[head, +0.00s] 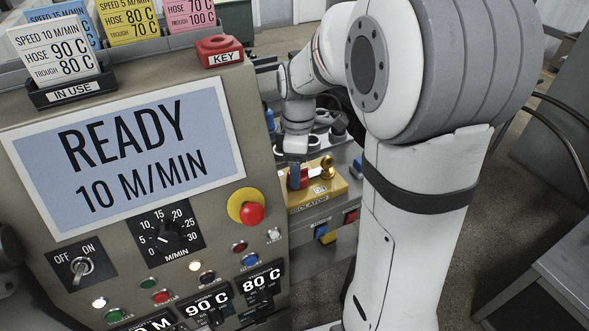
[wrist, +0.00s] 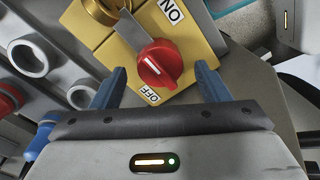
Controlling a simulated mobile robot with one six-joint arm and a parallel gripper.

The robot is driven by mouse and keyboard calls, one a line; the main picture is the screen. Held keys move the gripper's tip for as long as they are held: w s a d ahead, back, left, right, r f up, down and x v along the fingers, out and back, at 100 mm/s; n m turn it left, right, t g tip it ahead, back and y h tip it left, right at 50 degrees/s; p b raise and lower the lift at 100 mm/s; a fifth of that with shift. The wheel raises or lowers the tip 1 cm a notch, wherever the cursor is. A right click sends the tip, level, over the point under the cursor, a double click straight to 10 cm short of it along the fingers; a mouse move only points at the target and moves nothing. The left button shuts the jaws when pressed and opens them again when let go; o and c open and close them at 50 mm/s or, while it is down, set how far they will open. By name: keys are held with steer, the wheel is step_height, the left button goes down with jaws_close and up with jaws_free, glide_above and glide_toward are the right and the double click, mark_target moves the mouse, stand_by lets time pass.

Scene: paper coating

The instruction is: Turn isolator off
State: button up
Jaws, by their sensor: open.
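The isolator is a yellow box (head: 325,190) low on the machine's right side in the head view. It fills the top of the wrist view (wrist: 205,42). Its red rotary knob (wrist: 160,64) has a white line and sits between an ON label (wrist: 170,11) and an OFF label (wrist: 151,96). I cannot tell for sure which label the line marks. My gripper (wrist: 160,72) is open, with one blue finger on each side of the knob and gaps visible. In the head view my gripper (head: 296,170) partly hides the knob.
A brass round piece (head: 327,167) stands on the yellow box beside the knob. White-rimmed round fittings (wrist: 28,55) lie left of the box in the wrist view. The control panel (head: 120,155) reads READY, 10 M/MIN. A red KEY holder (head: 219,50) sits on top.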

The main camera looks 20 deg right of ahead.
steer(key=shift+s+f, duration=0.1)
steer(key=shift+f, duration=0.5)
